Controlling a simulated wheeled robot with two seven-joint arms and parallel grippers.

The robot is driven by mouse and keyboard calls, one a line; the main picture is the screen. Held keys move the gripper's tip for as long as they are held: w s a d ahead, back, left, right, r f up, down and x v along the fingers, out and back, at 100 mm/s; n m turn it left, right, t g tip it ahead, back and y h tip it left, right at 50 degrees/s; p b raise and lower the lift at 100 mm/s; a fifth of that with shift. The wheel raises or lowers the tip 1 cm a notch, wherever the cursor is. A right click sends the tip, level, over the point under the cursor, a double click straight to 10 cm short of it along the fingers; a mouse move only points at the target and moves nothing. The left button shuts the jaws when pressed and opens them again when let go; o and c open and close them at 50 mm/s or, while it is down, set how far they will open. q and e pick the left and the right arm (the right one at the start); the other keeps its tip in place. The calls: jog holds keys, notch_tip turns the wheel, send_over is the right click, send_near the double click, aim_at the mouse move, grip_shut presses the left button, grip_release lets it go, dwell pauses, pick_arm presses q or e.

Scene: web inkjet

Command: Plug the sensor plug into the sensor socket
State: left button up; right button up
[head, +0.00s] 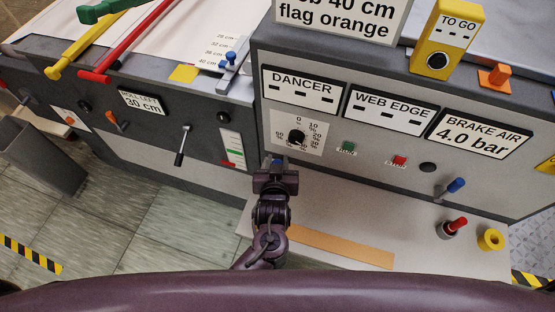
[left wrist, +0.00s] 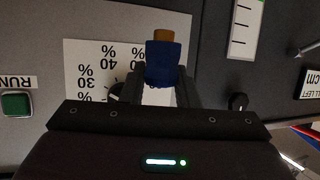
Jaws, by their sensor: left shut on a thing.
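My left gripper (head: 276,172) is in front of the grey machine panel, just below and left of the percent dial (head: 297,137). In the left wrist view the gripper (left wrist: 162,92) is shut on a blue block with an orange-brown end (left wrist: 164,60), which seems to be the sensor plug. The orange-brown end points away from the gripper, and the block hides part of the dial card (left wrist: 84,62). No label names the sensor socket, so I cannot tell which fitting it is. My right gripper is not in view.
A green button (head: 348,147), a red button (head: 399,161) and a black round fitting (head: 427,167) line the panel. A blue-tipped lever (head: 455,187) sticks out at right. A red-topped item (head: 454,226) and a yellow ring (head: 490,239) stand on the lower ledge (head: 340,220).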

pick_arm(q)
jog(key=shift+r, duration=0.2)
jog(key=shift+p, duration=0.35)
notch_tip(320, 180, down, 6)
jog(key=b, duration=0.4)
jog(key=shift+r, duration=0.1)
dwell(1.9)
jog(key=shift+f+b, duration=0.65)
jog(key=shift+f, duration=0.6)
jog(key=o, duration=1)
jog(key=shift+o, duration=0.2)
jog(key=shift+s, duration=0.15)
